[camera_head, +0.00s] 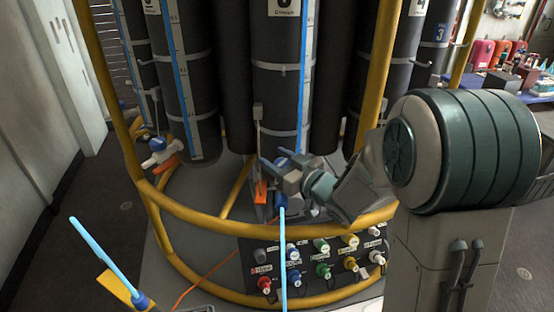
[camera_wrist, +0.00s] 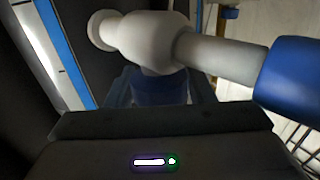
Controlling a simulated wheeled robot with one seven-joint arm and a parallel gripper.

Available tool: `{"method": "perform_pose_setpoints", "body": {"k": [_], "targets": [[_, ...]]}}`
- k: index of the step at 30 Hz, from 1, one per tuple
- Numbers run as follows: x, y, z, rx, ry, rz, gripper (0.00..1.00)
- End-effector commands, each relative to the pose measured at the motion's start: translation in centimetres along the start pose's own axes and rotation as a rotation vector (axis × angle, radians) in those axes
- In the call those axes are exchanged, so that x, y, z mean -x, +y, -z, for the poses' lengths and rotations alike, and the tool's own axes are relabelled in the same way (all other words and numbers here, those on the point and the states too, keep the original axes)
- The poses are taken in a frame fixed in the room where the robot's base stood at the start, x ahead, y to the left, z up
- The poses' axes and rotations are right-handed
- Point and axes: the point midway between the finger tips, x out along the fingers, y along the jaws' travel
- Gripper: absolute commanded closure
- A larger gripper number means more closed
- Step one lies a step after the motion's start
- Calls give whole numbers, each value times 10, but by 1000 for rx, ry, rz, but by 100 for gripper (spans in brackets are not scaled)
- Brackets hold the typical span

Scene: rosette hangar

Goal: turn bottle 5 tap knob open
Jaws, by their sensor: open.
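The dark middle bottle (camera_head: 275,95) carries a label cut off at the top edge, so its number is not fully readable. Its tap is at its foot, mostly hidden by my gripper (camera_head: 278,164) in the head view. A bit of blue knob (camera_head: 284,153) shows between the fingers, and an orange part (camera_head: 261,190) hangs below. In the wrist view, the white tap body (camera_wrist: 145,38) crosses above my gripper (camera_wrist: 160,98), with a blue end (camera_wrist: 292,75) at right. The dim blue knob (camera_wrist: 158,88) sits between the open fingers. Contact cannot be told.
A yellow rail (camera_head: 230,222) curves in front of the bottles, below my arm. A connector panel (camera_head: 318,265) with coloured plugs is below it. A blue hose (camera_head: 282,240) runs down from the tap area. Another tap (camera_head: 160,157) stands at left. Open floor lies at far left.

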Motion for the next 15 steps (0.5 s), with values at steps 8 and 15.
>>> {"method": "perform_pose_setpoints", "body": {"k": [8, 15], "targets": [[28, 1, -1, 0, 1, -4, 52], [87, 1, -1, 0, 2, -7, 52]]}}
